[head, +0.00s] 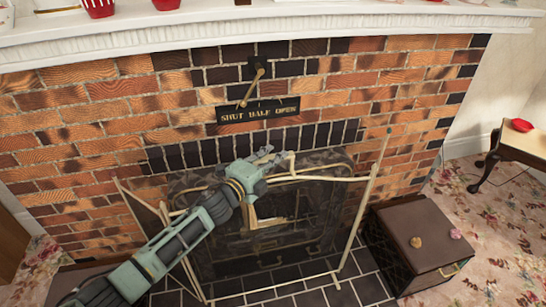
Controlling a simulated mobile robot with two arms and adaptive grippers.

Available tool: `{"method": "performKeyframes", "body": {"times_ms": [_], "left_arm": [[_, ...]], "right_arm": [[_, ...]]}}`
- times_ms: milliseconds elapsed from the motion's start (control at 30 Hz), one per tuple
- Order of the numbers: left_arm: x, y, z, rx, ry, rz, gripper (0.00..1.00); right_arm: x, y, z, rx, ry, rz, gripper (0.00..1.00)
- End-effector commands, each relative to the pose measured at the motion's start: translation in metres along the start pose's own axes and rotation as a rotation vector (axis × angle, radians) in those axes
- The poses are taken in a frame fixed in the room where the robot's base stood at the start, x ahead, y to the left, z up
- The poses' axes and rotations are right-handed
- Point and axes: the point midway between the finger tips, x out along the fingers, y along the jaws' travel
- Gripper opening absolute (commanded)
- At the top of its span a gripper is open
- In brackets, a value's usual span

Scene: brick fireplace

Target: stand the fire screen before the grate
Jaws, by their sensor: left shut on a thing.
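The fire screen (335,179) has a thin pale-gold frame, see-through dark mesh and angled side panels. It appears upright in front of the dark grate (322,160), whose arched top shows above the screen's top bar. The rest of the grate shows dimly through the mesh. My left gripper (268,162) is shut on the screen's top bar near its middle, and my arm crosses in front of the left part of the screen. The fingertips are small and partly hidden. I cannot tell whether the screen's feet touch the hearth. My right gripper is out of view.
A brown box (418,232) with small knob-like objects on top stands close to the screen's right side. Dark tiled hearth (365,288) shows in front. A brass lever (254,86) and a lettered plate (258,112) are on the bricks above. A side table (510,146) stands far right.

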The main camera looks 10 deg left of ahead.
Motion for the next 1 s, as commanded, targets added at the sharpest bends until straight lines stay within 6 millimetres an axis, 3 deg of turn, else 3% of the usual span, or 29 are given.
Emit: {"method": "performKeyframes", "body": {"times_ms": [33, 1000], "left_arm": [[0.002, -0.009, -0.001, 0.001, 0.005, -0.015, 0.00], [0.002, 0.003, -0.001, 0.001, 0.005, -0.015, 0.00]], "right_arm": [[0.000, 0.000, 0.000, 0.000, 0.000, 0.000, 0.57], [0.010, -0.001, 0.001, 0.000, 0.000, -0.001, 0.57]]}}
